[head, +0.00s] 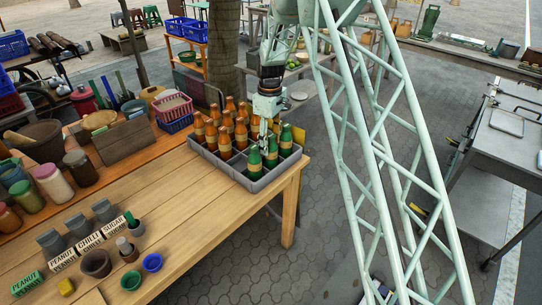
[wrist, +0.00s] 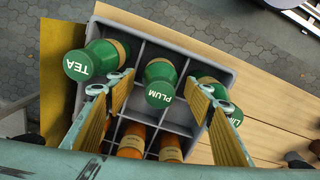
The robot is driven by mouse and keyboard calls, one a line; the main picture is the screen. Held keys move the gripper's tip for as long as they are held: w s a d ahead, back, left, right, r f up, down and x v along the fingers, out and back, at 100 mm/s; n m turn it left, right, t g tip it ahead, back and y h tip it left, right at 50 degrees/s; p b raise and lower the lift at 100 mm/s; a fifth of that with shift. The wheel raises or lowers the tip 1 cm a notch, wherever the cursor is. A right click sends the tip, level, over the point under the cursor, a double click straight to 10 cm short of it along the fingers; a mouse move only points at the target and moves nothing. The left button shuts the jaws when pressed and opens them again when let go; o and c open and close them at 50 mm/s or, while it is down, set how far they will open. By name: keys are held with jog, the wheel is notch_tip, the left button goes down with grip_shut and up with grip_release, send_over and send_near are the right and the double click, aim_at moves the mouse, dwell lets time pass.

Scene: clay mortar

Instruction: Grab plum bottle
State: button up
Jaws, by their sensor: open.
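The plum bottle (wrist: 158,85) is green with a green cap reading PLUM, upright in a compartment of the grey crate (wrist: 190,42). It is the middle of three green bottles, between the tea bottle (wrist: 82,62) and a bottle whose label begins LI (wrist: 218,95). In the head view the plum bottle (head: 271,153) is the middle green one, partly covered. My gripper (wrist: 161,87) is open, pointing down above the crate, with one finger on each side of the plum bottle in the wrist view. Whether the fingers touch it or reach its height I cannot tell.
Several orange bottles (head: 225,143) fill other compartments close behind the green ones. The crate stands at the right end of a wooden table (head: 185,200). Jars, cups and small signs stand on the table's left part. Bare wood lies between them and the crate.

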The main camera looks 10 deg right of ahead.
aim_at(271, 153)
jog(key=shift+f, duration=0.25)
jog(key=shift+d+f+b, duration=0.1)
jog(key=shift+f+b, duration=0.25)
jog(key=shift+f, duration=2.3)
jog(key=c, duration=1.1)
